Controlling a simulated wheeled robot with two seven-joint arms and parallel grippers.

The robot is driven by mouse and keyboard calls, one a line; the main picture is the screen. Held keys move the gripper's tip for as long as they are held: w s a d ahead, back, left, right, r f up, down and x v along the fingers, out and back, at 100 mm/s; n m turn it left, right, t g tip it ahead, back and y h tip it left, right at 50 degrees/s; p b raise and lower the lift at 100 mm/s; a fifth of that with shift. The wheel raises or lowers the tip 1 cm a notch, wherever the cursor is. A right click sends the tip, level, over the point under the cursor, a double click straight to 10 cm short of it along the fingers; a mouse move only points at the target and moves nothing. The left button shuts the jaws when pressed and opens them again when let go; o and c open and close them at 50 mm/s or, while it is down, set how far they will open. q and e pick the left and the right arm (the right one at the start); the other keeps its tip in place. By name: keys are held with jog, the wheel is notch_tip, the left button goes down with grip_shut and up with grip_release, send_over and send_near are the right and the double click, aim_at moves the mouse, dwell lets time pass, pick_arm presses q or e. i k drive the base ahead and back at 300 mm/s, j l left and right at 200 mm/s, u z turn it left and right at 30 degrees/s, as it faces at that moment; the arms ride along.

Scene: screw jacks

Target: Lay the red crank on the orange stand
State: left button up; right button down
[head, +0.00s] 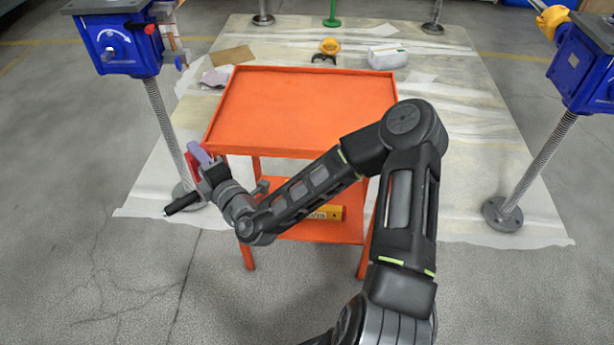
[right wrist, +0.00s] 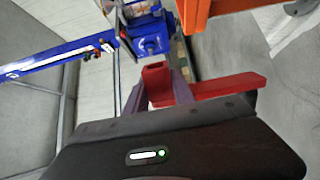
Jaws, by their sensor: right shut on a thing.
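The red crank (head: 192,167) is between the fingers of my right gripper (head: 201,158), just off the left side of the orange stand (head: 300,112). In the right wrist view, the crank (right wrist: 228,86) shows a red bar reaching right and a raised square end between the two purple fingers (right wrist: 158,88). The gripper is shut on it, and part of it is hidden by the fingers. The stand has a bare, rimmed top and a lower shelf. A corner of orange frame (right wrist: 196,14) shows at the top of the wrist view. My left gripper is not in view.
A blue screw jack on a threaded post (head: 165,120) stands left of the stand, close to my right gripper. Another blue jack (head: 585,65) stands at right. A yellow item (head: 328,212) lies on the lower shelf. Small things lie on the sheet (head: 480,130) behind.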

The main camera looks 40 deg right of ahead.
aim_at(325, 109)
jog(key=z, duration=2)
jog(key=j, duration=1.45)
jog(key=k+l+u, duration=0.1)
jog(key=l+u, duration=0.3)
jog(key=l, duration=0.45)
